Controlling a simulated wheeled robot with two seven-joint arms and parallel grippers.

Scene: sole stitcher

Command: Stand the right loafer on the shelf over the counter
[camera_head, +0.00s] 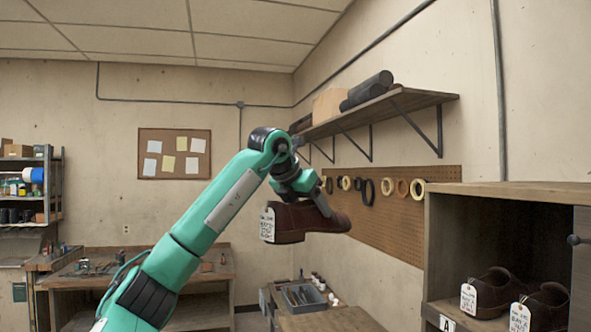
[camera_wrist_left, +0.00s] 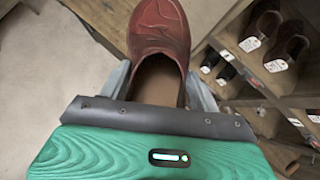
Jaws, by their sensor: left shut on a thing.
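A reddish-brown loafer (camera_head: 296,221) hangs in the air in my left gripper (camera_head: 318,197), with a white tag at its heel end on the left. In the left wrist view the loafer (camera_wrist_left: 160,35) points its toe away from me, and the gripper's fingers (camera_wrist_left: 152,84) close on both sides of its opening. The wall shelf (camera_head: 400,101) is above and to the right of the gripper. It carries dark rolls (camera_head: 366,90) and a pale board (camera_head: 328,104). The counter (camera_head: 330,320) is below, partly in view. My right gripper is not in view.
A cubby cabinet (camera_head: 500,189) at right holds tagged dark shoes (camera_head: 490,292). A pegboard (camera_head: 385,215) with tape rolls is behind the loafer. A grey tray (camera_head: 303,297) and small bottles stand below. Shelf brackets (camera_head: 420,128) jut under the shelf.

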